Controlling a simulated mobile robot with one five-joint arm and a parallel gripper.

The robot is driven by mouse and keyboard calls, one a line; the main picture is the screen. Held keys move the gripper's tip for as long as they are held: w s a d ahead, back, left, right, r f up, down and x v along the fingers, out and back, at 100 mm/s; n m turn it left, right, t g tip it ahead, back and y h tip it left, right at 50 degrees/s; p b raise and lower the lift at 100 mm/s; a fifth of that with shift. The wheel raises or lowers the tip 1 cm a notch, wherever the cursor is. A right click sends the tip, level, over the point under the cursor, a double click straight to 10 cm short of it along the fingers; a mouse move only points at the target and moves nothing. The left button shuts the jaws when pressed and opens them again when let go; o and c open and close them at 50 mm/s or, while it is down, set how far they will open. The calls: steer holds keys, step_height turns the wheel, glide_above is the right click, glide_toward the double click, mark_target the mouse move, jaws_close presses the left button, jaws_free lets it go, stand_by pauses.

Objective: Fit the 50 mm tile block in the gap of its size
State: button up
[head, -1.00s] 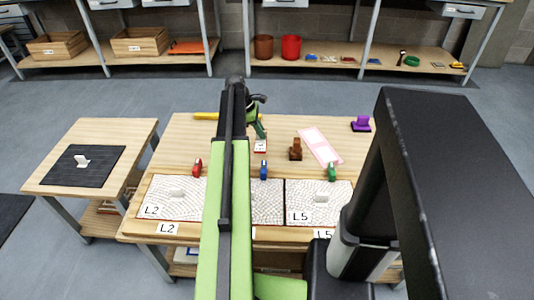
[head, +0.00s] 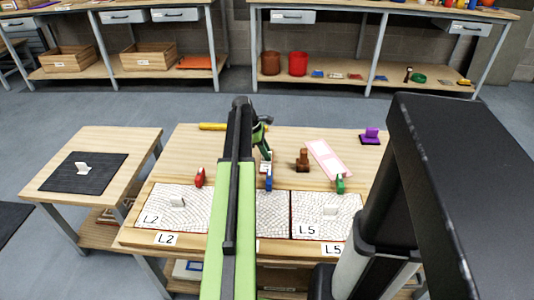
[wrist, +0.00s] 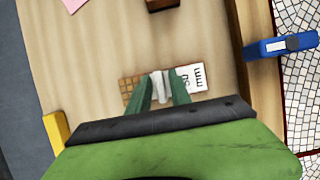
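The 50 mm tile block (wrist: 130,90) lies on the table, with a tan gridded face and a white label (wrist: 190,78) partly readable. A pale upright grip piece (wrist: 158,84) stands between the green fingers of my gripper (wrist: 161,88). The fingers flank it closely; whether they press on it is not clear. In the head view my gripper (head: 264,150) is low over the table behind the panels, partly behind my arm. Mosaic panels L2 (head: 170,218) and L5 (head: 310,226) lie along the front edge. My arm hides much of the middle panel (head: 271,208); I cannot make out gap sizes.
Red (head: 200,177), blue (head: 268,178) and green (head: 340,184) clamps stand at the panels' back edge. A yellow bar (head: 212,126) lies behind. A side table (head: 130,145) is left.

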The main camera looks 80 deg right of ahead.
steer(key=shift+o, duration=0.3)
steer(key=shift+r, duration=0.25)
steer(key=p+v, duration=1.1)
steer(key=v, duration=0.1)
steer(key=shift+f, duration=0.1)
